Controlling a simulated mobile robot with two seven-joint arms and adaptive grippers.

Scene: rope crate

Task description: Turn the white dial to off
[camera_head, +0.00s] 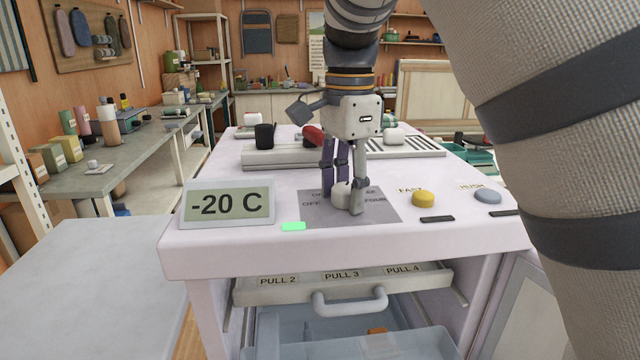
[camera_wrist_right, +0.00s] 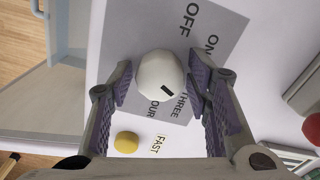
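The white dial (camera_head: 341,194) stands on a grey label plate (camera_head: 380,209) on the white bench top. In the right wrist view the dial (camera_wrist_right: 160,77) shows a dark mark at its lower right, facing the THREE and FOUR words; OFF is printed above, to the upper right. My right gripper (camera_head: 344,190) points down with its fingers on either side of the dial. In the right wrist view the fingers (camera_wrist_right: 156,80) are spread; a narrow gap shows at the left finger, and the right finger is very close to or touching the dial. My left gripper is out of view.
A yellow button (camera_head: 423,198) and a grey button (camera_head: 488,196) lie right of the plate. A drawer handle (camera_head: 349,301) juts out below.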

